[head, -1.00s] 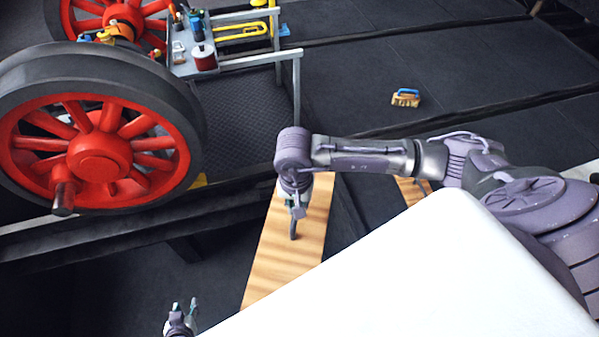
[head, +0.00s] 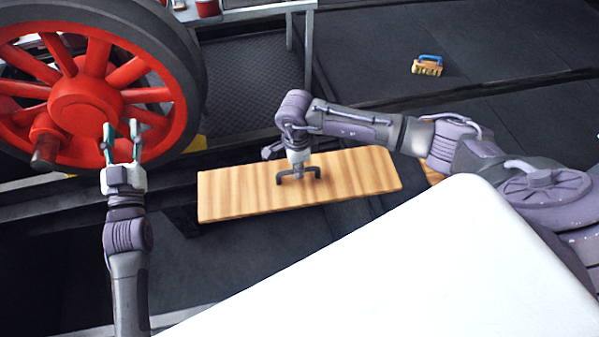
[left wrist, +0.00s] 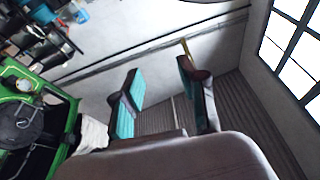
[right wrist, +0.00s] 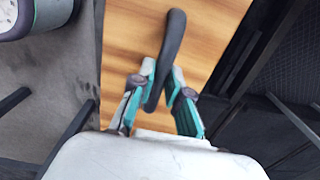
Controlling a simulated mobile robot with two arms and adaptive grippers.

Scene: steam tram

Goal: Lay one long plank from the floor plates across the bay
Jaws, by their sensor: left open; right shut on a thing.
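A long wooden plank (head: 230,192) with a dark bow handle (head: 298,174) lies crosswise in the head view, in front of the red wheel. My right gripper (head: 297,165) is shut on the handle at the plank's middle. The right wrist view shows the fingers (right wrist: 161,82) on the handle (right wrist: 173,40) above the plank (right wrist: 130,40). I cannot tell whether the plank hangs or rests. My left gripper (head: 122,132) is open and empty, upright in front of the wheel; its spread fingers show in the left wrist view (left wrist: 163,90). More wood (head: 433,174) shows behind my right arm.
A large red spoked wheel (head: 90,95) stands at the left. A metal-framed bench (head: 270,8) is at the back. A brush with a blue handle (head: 428,65) lies on the dark floor at the right. Dark rails or beams cross the floor. A dark opening lies below the plank.

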